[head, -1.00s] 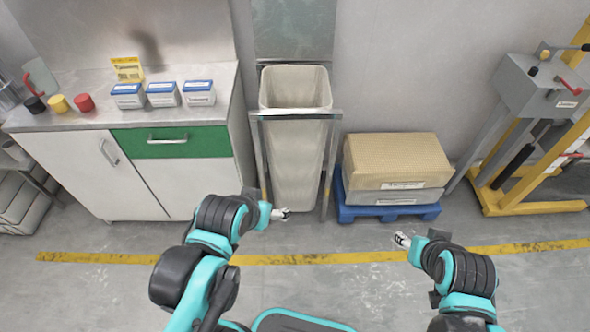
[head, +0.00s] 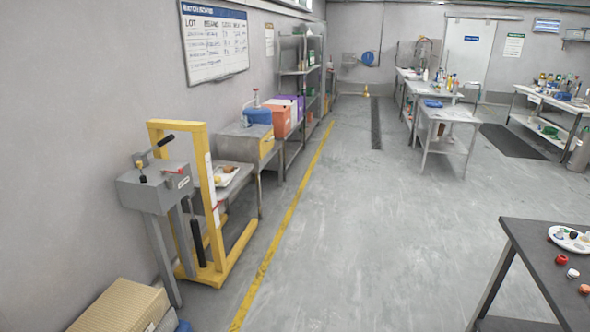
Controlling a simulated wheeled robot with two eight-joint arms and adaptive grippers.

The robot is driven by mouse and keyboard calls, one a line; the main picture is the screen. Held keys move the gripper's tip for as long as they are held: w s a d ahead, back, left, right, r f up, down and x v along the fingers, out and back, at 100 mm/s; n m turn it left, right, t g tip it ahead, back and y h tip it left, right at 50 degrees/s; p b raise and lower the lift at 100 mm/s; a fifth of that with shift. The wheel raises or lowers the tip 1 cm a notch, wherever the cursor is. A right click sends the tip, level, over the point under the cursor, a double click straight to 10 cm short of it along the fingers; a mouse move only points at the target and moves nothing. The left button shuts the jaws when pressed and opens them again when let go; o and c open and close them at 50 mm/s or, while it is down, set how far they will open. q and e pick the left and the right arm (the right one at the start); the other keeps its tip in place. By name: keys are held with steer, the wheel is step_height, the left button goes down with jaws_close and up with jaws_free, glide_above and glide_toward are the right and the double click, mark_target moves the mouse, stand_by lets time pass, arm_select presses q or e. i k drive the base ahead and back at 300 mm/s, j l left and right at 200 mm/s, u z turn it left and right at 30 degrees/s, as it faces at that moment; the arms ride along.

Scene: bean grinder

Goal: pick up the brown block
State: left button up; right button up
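I cannot make out a brown block for certain in the head view. A tan-brown box (head: 122,305) is at the lower left, cut off by the bottom edge. A dark table (head: 545,262) at the lower right carries a red piece (head: 561,260), a white piece (head: 573,274) and an orange piece (head: 584,289). They are too small to tell their exact shape. A white plate (head: 570,239) with several small coloured things lies there too, cut off by the right edge. Neither of my grippers is in view.
A yellow-framed machine with a grey box (head: 156,190) stands by the left wall. Steel benches and a shelf (head: 299,75) line that wall beyond it. Work tables (head: 445,113) stand at the back right. The grey floor (head: 370,230) in the middle is clear, with a yellow line (head: 285,225).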

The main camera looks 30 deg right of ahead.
mark_target(227, 168)
steer(key=z, duration=0.9)
steer(key=i+z, duration=0.1)
steer(key=i, duration=0.85)
steer(key=i+j+z, duration=0.1)
steer(key=i, duration=0.9)
steer(key=i+u, duration=0.15)
steer(key=i, duration=0.8)
steer(key=i+l+u, duration=0.1)
steer(key=i, duration=0.8)
steer(key=i+u, duration=0.8)
steer(key=i+l+u, duration=0.15)
steer(key=u, duration=0.2)
steer(key=i, duration=0.1)
